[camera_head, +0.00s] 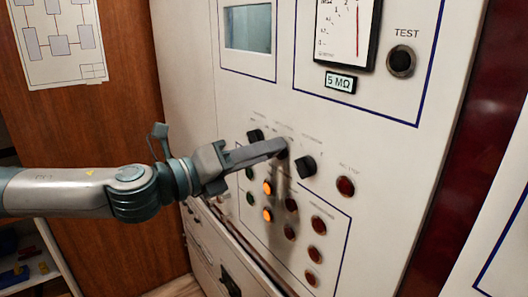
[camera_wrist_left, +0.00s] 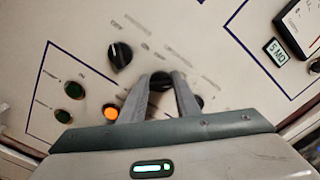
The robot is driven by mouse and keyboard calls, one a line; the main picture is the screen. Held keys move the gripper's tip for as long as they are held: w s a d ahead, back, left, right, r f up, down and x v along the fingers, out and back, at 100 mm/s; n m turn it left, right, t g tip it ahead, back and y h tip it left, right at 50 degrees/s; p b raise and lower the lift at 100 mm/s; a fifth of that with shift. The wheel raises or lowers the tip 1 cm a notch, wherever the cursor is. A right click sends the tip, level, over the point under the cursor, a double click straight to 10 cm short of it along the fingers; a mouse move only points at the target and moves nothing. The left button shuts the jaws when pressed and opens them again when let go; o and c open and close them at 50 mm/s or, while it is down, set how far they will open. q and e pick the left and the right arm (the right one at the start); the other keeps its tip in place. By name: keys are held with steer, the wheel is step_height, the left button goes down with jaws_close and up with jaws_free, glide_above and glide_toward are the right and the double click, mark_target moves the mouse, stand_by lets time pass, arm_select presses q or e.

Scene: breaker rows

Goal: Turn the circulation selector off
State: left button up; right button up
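The selectors are black knobs in a slanting row on the white panel. The middle knob (camera_head: 282,152), below a label too blurred to read surely, is at my left gripper's (camera_head: 278,146) fingertips. In the left wrist view, this knob (camera_wrist_left: 160,81) sits between the two fingertips of the left gripper (camera_wrist_left: 162,77). The fingers are apart around it; whether they press on it is unclear. They and the shadow hide most of the knob, so its pointer cannot be read. My right gripper is not in view.
A left knob (camera_head: 255,136) and a right knob (camera_head: 306,166) flank the middle one closely. Lit orange lamps (camera_head: 268,188) and several red buttons (camera_head: 318,225) lie below. A screen (camera_head: 248,28) and a meter (camera_head: 346,28) are above. The panel between is flat.

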arm_select(q)
steer(key=shift+f, duration=0.15)
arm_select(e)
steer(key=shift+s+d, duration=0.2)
arm_select(q)
steer(key=shift+f+n+p, duration=0.15)
steer(key=shift+n+p, duration=1.85)
steer(key=shift+n, duration=2.55)
steer(key=shift+f+n+p, duration=0.15)
steer(key=shift+n+p, duration=1.8)
steer(key=shift+n, duration=2.6)
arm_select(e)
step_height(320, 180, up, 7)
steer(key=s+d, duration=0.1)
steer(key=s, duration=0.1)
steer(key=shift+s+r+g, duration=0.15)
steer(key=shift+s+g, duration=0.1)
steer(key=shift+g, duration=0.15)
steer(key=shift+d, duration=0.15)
arm_select(q)
steer(key=o, duration=1)
steer(key=shift+w, duration=0.1)
steer(key=shift+o, duration=0.2)
